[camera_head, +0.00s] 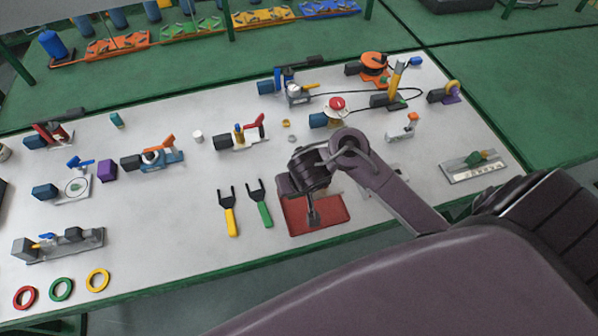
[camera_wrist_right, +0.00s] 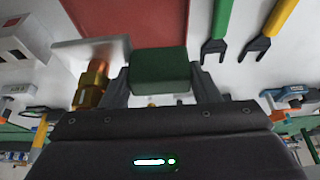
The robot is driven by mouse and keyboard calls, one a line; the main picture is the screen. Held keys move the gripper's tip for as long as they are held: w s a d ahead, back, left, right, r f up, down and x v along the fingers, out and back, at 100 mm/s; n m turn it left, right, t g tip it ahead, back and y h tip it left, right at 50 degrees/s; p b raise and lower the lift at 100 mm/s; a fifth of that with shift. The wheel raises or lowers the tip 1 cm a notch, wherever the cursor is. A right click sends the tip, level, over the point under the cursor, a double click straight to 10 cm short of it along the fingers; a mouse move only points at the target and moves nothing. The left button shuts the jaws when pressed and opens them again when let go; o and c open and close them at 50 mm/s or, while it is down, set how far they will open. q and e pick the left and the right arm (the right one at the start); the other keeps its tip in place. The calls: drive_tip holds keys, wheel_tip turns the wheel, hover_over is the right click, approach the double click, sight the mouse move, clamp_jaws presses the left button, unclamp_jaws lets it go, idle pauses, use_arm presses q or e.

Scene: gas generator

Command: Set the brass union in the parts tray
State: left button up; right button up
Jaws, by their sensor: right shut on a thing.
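My right gripper (camera_wrist_right: 160,88) is shut on a green block (camera_wrist_right: 160,68), which sits between its two fingers in the right wrist view. A brass hex fitting (camera_wrist_right: 92,84), apparently the brass union, shows just left of the left finger, beside a pale grey plate (camera_wrist_right: 88,50). I cannot tell whether fitting, plate and block are one piece. In the head view my right arm reaches over the far edge of a red tray (camera_head: 333,212), also seen in the right wrist view (camera_wrist_right: 125,18). The arm hides part of it. My left gripper is not in view.
Two forked tools with yellow (camera_head: 230,221) and green (camera_head: 265,213) handles lie left of the tray. A white fixture (camera_wrist_right: 22,38) stands close on its other side. Several valve assemblies fill the far and left table.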

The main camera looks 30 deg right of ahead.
wheel_tip(320, 180, down, 7)
drive_tip(key=b, duration=0.4)
drive_tip(key=shift+b, duration=0.35)
drive_tip(key=shift+w+f, duration=0.1)
drive_tip(key=shift+f, duration=0.2)
drive_tip(key=shift+f+b, duration=0.2)
drive_tip(key=shift+b, duration=0.1)
drive_tip(key=o, duration=1.3)
